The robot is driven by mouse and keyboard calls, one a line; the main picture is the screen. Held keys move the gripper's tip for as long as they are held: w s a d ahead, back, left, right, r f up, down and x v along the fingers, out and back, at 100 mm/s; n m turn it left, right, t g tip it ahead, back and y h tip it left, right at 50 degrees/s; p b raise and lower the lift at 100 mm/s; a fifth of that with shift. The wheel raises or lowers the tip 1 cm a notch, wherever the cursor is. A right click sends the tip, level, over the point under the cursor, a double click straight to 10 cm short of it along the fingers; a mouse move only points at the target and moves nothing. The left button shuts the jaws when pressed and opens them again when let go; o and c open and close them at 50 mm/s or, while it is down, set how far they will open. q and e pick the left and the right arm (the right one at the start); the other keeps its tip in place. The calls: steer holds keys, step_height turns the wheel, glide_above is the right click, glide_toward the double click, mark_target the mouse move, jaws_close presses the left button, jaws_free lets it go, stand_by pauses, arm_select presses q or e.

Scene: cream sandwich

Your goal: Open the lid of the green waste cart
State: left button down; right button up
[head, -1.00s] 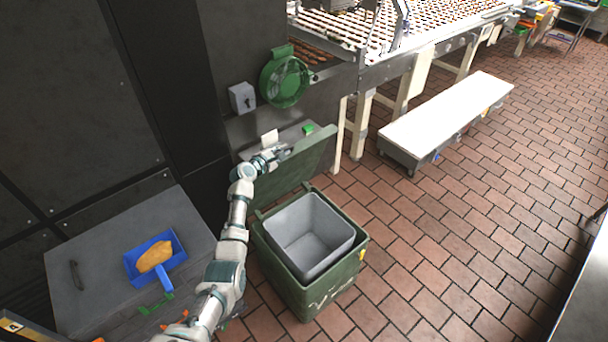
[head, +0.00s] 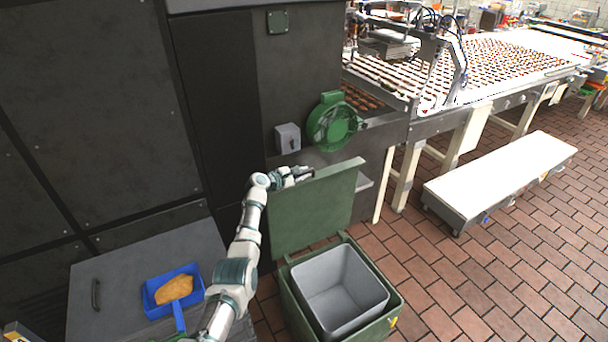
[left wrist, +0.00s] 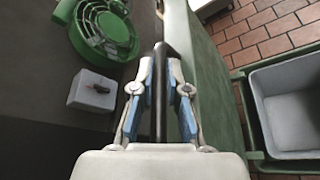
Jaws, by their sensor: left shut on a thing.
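The green waste cart (head: 392,322) stands on the tiled floor at the lower middle of the head view, with a grey inner bin (head: 345,285) inside. Its green lid (head: 312,212) stands raised, close to upright, at the back of the open cart. My left gripper (head: 303,174) is at the lid's top edge. In the left wrist view the left gripper (left wrist: 160,75) is shut on a dark thin edge beside the green lid panel (left wrist: 205,95). The grey bin (left wrist: 287,105) shows at right there. My right gripper is not in view.
A dark machine wall with a green fan (head: 333,124) and a grey switch box (head: 288,138) is behind the lid. A low white bench (head: 500,180) stands to the right. A blue scoop (head: 173,290) lies on a grey cabinet at left. The floor right of the cart is free.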

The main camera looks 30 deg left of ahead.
arm_select(q)
steer(key=c, duration=1.5)
jaws_free()
steer(key=shift+s+f, duration=0.1)
steer(key=shift+f, duration=0.4)
steer(key=shift+o, duration=0.3)
steer(key=shift+a, duration=0.15)
steer(key=shift+a, duration=0.15)
steer(key=v, duration=1.1)
steer(key=shift+s+r, duration=0.3)
steer(key=shift+a, duration=0.1)
